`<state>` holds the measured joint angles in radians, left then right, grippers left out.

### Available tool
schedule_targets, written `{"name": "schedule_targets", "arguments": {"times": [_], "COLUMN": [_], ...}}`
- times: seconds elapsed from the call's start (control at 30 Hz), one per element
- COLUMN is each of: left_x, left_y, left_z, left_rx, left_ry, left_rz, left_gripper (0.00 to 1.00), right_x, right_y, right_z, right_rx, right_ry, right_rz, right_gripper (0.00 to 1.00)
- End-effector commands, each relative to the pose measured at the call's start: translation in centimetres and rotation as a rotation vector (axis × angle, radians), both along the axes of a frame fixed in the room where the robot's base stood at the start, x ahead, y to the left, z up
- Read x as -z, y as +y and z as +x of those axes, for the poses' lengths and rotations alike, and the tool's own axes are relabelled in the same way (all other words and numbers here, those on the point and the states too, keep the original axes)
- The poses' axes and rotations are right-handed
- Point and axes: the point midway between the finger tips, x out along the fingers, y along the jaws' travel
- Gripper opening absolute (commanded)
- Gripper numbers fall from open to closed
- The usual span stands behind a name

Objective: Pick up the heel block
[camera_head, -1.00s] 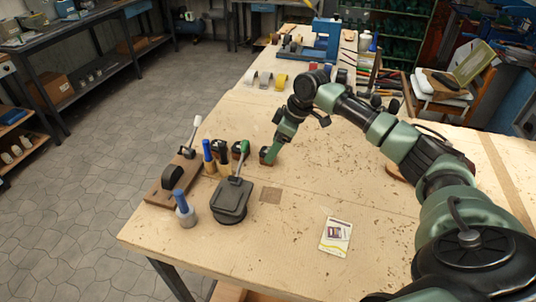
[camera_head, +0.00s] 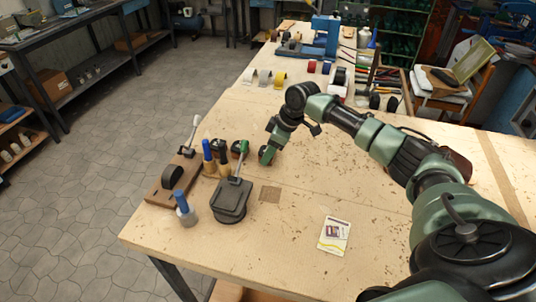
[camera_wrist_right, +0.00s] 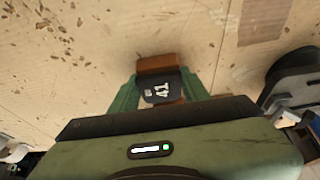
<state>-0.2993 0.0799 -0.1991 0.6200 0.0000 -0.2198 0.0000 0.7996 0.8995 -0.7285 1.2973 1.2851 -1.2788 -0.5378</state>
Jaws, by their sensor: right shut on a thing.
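The heel block (camera_wrist_right: 158,64) is a small brown block with a black top marked 41. It sits between the two green fingers of my right gripper (camera_wrist_right: 160,88) in the right wrist view. The fingers are shut on its sides. I cannot tell whether the block touches the bench top. My left gripper is not in view.
The wooden bench (camera_head: 300,190) is clear in front of my gripper, apart from a card (camera_head: 334,235). A dark device with a green-tipped lever (camera_head: 232,199), blue-handled tools (camera_head: 186,212) and a brown board (camera_head: 160,192) stand left. Tape rolls (camera_head: 279,80) lie behind.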

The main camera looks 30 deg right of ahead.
Motion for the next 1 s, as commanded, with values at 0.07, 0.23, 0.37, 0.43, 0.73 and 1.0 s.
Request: {"name": "schedule_targets", "arguments": {"times": [0.07, 0.23, 0.37, 0.43, 0.73, 1.0], "left_x": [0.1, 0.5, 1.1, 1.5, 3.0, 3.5], "left_y": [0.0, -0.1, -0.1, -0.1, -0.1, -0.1], "left_z": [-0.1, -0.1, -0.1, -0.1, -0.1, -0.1], "left_rx": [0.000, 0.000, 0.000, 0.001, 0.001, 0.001], "left_ry": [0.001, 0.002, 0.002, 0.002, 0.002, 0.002], "left_rz": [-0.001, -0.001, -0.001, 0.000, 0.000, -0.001], "left_gripper": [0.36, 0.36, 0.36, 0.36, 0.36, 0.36], "right_x": [-0.2, -1.6, -3.9, -5.6, -14.4, -19.1], "right_y": [0.0, 0.0, 0.0, 0.0, 0.0, 0.0], "right_z": [0.0, 0.1, 0.2, 0.2, 0.1, 0.1], "right_rx": [0.000, 0.000, 0.000, -0.001, 0.000, -0.001], "right_ry": [-0.001, -0.004, -0.007, -0.008, -0.007, -0.003], "right_rz": [0.000, 0.000, 0.000, 0.000, 0.001, 0.001], "right_gripper": [0.06, 0.06, 0.06, 0.06, 0.06, 0.06]}}
